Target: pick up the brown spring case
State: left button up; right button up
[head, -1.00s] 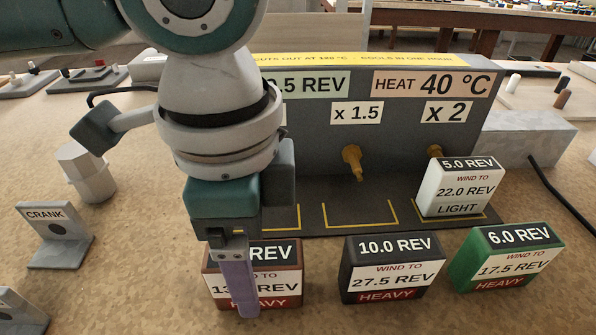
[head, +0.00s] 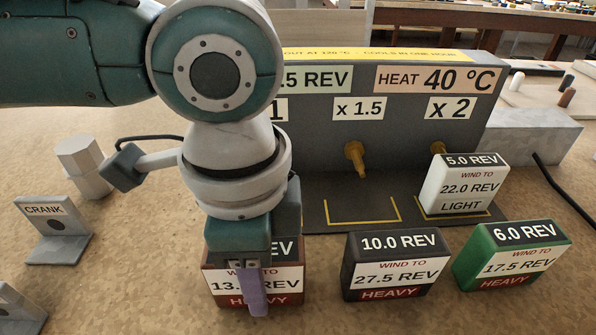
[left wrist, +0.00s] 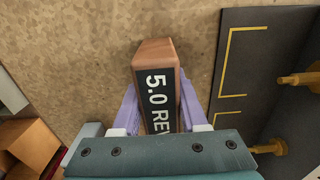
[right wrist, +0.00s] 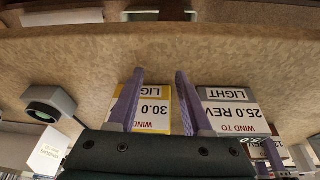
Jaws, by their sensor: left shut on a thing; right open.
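The brown spring case (head: 222,287) stands upright in the front row on the bench, its label reading WIND TO and HEAVY partly covered. My left gripper (head: 254,290) is above it, pointing down, with one purple finger across its front face; the other finger is hidden behind. In the left wrist view the case (left wrist: 155,55), marked 5.0 REV on top, sits between both fingers (left wrist: 157,95), which are shut on its sides. I cannot tell any gap under the case. My right gripper (right wrist: 157,80) is open and empty in the right wrist view.
A black case (head: 390,270) and a green case (head: 508,262) stand to the right. A crank holder (head: 55,230) is at left. Yellow (right wrist: 152,110) and grey (right wrist: 232,115) cases show near my right gripper.

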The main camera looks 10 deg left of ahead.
pick_arm(q)
grip_shut()
jog(key=shift+r, duration=0.1)
dwell(0.3)
